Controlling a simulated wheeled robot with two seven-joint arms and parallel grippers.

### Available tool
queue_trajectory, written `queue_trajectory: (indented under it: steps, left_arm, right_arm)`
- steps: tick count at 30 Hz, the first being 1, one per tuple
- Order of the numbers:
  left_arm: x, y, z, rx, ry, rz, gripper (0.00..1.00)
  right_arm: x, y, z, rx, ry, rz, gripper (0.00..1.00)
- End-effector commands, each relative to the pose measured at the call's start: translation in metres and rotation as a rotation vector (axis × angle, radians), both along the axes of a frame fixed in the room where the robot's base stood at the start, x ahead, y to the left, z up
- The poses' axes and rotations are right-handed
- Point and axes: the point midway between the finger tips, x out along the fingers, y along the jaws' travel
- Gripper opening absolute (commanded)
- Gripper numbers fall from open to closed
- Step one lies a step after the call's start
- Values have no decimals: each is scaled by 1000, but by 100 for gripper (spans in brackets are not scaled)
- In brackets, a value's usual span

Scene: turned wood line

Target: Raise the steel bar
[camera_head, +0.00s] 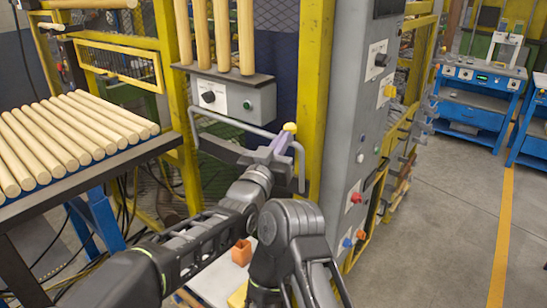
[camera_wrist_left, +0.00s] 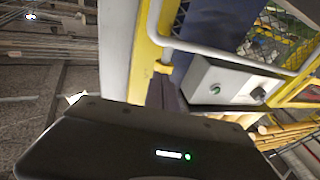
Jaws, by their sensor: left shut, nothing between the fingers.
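The steel bar (camera_head: 232,121) is a grey bent rail in front of the grey control box, with ends turned down at left and right. It also runs across the upper part of the left wrist view (camera_wrist_left: 215,52). My left gripper (camera_head: 282,143) is shut and empty at the right part of the bar, close to the yellow post. Its dark fingers (camera_wrist_left: 163,92) point toward the bar in the wrist view. I cannot tell whether they touch it. My right gripper is not in view.
The control box (camera_head: 235,100) has a black knob and green button; upright wooden rods (camera_head: 245,35) stand above it. A rack of wooden rods (camera_head: 70,135) is at left. A grey cabinet (camera_head: 350,110) and yellow post (camera_head: 322,60) stand close at right. Floor beyond is clear.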

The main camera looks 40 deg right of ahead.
Motion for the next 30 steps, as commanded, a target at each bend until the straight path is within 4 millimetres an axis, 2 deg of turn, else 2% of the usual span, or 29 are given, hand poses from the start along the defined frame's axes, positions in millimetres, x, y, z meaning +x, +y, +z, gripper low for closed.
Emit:
queue_trajectory:
  steps: [6,12,30]
  left_arm:
    - [-16,30,-10,3,1,3,0]
    - [-26,48,-12,3,1,3,0]
    - [-28,51,-12,5,3,3,0]
  right_arm:
    - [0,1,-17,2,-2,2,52]
    - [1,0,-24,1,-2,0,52]
    - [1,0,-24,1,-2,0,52]
